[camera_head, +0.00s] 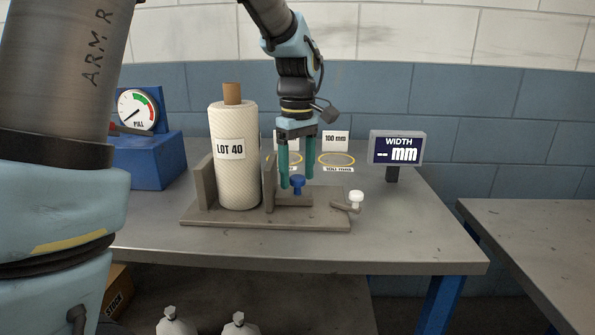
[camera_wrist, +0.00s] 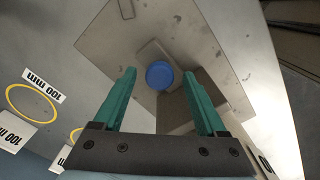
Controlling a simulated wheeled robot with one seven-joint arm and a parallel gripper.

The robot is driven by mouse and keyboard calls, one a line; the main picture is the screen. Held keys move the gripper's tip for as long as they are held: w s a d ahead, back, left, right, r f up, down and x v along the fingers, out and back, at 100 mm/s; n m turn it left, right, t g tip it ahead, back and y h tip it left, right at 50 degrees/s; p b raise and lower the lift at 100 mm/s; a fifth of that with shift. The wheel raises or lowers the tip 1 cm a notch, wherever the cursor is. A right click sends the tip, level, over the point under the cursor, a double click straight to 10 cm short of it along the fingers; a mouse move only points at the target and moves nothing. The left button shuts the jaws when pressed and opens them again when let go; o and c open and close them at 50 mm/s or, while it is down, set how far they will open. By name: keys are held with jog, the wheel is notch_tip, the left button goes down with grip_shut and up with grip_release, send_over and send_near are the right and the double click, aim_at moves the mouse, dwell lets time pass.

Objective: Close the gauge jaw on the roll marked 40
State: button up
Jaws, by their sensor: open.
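The roll marked LOT 40 (camera_head: 235,175), cream with a brown core on top, stands upright on the gauge base (camera_head: 250,221). A fixed upright jaw (camera_head: 204,184) is at its left and the sliding jaw (camera_head: 270,184) at its right; whether the sliding jaw touches the roll I cannot tell. A blue knob (camera_head: 297,184) sits on the slide right of that jaw. My gripper (camera_head: 297,180) points down, open, with its green fingers on either side of the knob. In the wrist view, the knob (camera_wrist: 159,75) shows centred between the open fingertips (camera_wrist: 158,80), with gaps on both sides.
A white-knobbed lever (camera_head: 355,198) is at the base's right end. The WIDTH display (camera_head: 397,150) reads "-- mm". Yellow ring marks (camera_head: 337,159) and a 100 mm card (camera_head: 335,140) lie behind. A blue box with a PULL dial (camera_head: 147,160) stands left. The table's front right is clear.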

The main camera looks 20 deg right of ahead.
aim_at(286, 193)
jog(key=c, duration=1)
jog(key=shift+w+a+p, duration=0.15)
jog(key=shift+w+a, duration=0.15)
jog(key=shift+a, duration=0.3)
jog(key=shift+w+a+p, duration=0.15)
jog(key=shift+w+a, duration=0.1)
jog(key=shift+a, duration=0.3)
jog(key=shift+c, duration=0.2)
jog(key=o, duration=1)
jog(key=shift+o, duration=0.2)
notch_tip(286, 193, up, 11)
jog(key=shift+b, duration=0.3)
jog(key=shift+f, duration=0.1)
